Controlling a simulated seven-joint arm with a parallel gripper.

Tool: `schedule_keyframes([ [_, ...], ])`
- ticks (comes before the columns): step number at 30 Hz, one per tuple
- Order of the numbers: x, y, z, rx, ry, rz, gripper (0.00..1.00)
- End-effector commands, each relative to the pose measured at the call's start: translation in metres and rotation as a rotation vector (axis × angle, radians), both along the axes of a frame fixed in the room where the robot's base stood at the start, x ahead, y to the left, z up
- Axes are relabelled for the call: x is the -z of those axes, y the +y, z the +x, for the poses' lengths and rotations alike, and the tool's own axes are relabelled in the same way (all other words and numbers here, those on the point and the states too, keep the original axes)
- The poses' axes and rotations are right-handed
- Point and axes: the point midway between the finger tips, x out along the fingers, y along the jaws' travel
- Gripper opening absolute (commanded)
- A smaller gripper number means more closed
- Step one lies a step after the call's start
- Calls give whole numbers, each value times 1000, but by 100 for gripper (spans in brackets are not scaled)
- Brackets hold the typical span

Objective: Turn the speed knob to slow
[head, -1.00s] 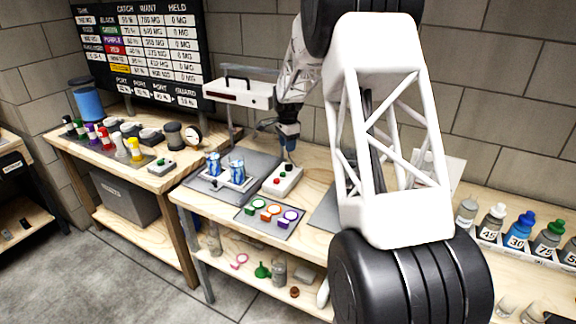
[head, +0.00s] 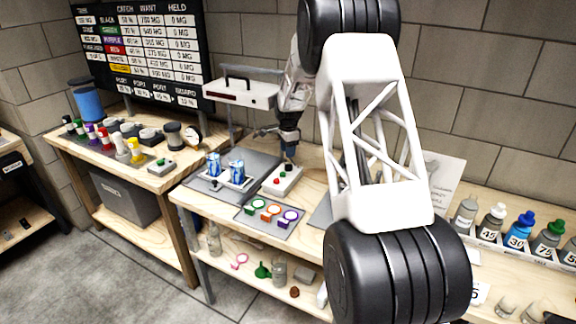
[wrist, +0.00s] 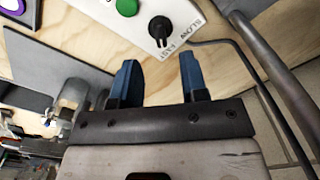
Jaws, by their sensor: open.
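The speed knob (wrist: 160,27) is a small black knob on a white control box (wrist: 100,20).
A green button (wrist: 127,7) sits beside the knob. A mat with coloured rings (head: 271,212) lies in front. A metal post (wrist: 262,50) runs close to the right of my gripper.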

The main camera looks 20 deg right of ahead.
Motion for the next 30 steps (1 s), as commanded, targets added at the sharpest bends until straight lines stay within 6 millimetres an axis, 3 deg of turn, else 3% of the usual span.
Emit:
schedule_keyframes([
  [16,60,0,0,0,2,0,40],
  [30,71,0,0,0,0,0,40],
])
